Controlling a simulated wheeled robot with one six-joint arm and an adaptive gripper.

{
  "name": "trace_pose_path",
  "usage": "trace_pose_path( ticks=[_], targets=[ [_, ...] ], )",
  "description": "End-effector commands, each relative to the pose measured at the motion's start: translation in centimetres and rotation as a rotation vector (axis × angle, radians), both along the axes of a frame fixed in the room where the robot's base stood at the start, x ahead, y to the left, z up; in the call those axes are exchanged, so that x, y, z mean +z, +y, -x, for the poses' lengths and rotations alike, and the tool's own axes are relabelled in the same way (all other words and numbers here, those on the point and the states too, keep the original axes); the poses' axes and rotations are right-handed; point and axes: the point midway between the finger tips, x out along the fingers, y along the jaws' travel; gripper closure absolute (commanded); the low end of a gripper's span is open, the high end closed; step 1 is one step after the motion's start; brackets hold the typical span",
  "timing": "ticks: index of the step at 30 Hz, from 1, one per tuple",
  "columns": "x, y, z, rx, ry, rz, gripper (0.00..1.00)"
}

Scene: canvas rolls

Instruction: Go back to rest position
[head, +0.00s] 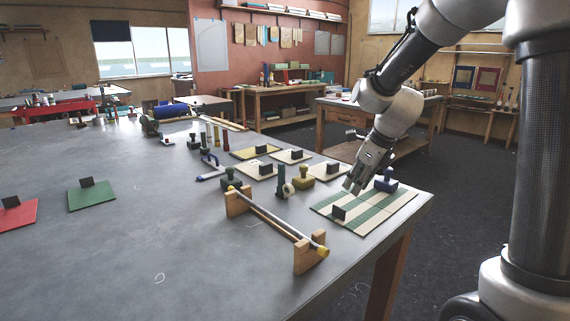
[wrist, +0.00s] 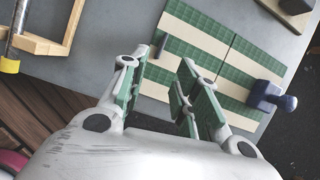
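My gripper (head: 356,182) is over the green-and-cream striped mat (head: 372,214) near the table's right corner. In the wrist view my gripper (wrist: 160,72) has its fingers apart, with nothing between the pads. A small black upright block (head: 339,212) stands on the mat's near part; it also shows beyond the fingers in the wrist view (wrist: 161,45). A dark blue knobbed piece (head: 386,181) sits on the mat's far part, right of my gripper; it also shows in the wrist view (wrist: 271,97).
A wooden stand (head: 302,257) holds a grey rod with yellow ends left of the mat. Cream boards with black blocks, a yellow knobbed piece (head: 303,186) and a green one (head: 231,181) stand behind. Red and green squares (head: 91,195) lie left. The table's front middle is clear.

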Motion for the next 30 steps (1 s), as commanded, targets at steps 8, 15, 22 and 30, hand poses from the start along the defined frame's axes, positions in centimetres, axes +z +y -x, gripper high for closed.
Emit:
trace_pose_path(
  ticks=[8, 15, 22, 30],
  targets=[
    [-1.6, -1.0, 4.6, 0.793, -0.039, 0.228, 0.69],
    [1.0, -3.7, 12.4, 1.605, -0.140, 0.416, 0.69],
    [4.8, -7.4, 21.7, 2.247, -0.240, 0.627, 0.69],
    [7.5, -9.4, 26.8, 2.271, -0.276, 0.848, 0.69]
  ],
)
